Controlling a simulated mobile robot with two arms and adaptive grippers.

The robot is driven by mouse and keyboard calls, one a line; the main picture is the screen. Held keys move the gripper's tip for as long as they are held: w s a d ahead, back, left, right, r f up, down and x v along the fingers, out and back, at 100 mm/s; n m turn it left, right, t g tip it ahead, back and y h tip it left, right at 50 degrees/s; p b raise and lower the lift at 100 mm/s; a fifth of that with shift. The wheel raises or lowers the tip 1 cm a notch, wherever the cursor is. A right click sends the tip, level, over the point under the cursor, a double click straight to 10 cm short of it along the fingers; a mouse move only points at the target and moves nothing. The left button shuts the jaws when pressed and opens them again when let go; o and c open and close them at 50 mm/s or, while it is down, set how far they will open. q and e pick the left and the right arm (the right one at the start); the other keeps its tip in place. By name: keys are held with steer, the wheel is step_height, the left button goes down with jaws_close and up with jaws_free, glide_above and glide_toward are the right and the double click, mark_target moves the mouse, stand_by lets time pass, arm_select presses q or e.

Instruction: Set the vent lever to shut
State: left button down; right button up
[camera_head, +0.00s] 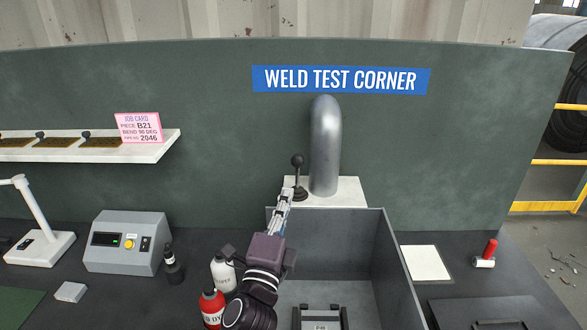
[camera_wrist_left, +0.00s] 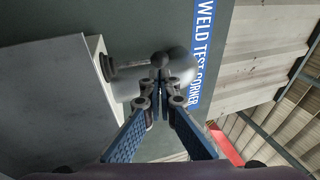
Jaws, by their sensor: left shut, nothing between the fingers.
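The vent lever (camera_head: 298,174) is a dark stick with a black ball knob, standing nearly upright on a white ledge at the foot of the grey bent pipe (camera_head: 326,150). My left gripper (camera_head: 286,192) is shut and empty, its fingertips close to the lever on its near left side. In the left wrist view the lever knob (camera_wrist_left: 160,59) shows just beyond the shut fingertips (camera_wrist_left: 160,78), with the pipe (camera_wrist_left: 180,62) behind. I cannot tell whether the fingers touch the lever. No shut marking is readable. My right gripper is not in view.
A grey open basin (camera_head: 395,265) lies below the ledge. A white bottle (camera_head: 223,272) and a red bottle (camera_head: 212,308) stand beside my left arm. A grey control box (camera_head: 126,240) is further left. A white plate (camera_head: 426,262) lies right of the basin.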

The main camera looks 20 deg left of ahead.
mark_target(293, 158)
arm_select(q)
steer(key=p+x, duration=0.1)
steer(key=x, duration=0.5)
steer(key=shift+w+r+p, duration=0.1)
steer(key=shift+r+p, duration=0.05)
steer(key=shift+p, duration=0.2)
steer(key=shift+w+r, duration=0.1)
steer(key=shift+w, duration=0.6)
steer(key=shift+w, duration=0.1)
steer(key=shift+w+a+r, duration=0.15)
steer(key=shift+w+r, duration=0.05)
steer(key=shift+w, duration=0.1)
steer(key=shift+w+a+r, duration=0.1)
steer(key=shift+w+r, duration=0.1)
steer(key=shift+w, duration=0.15)
steer(key=shift+a+b+x, duration=0.15)
steer(key=shift+x, duration=0.7)
steer(key=shift+a+b+x, duration=0.15)
steer(key=shift+x, duration=0.65)
steer(key=shift+w+f, duration=0.2)
steer(key=shift+w, duration=0.05)
steer(key=shift+a, duration=0.1)
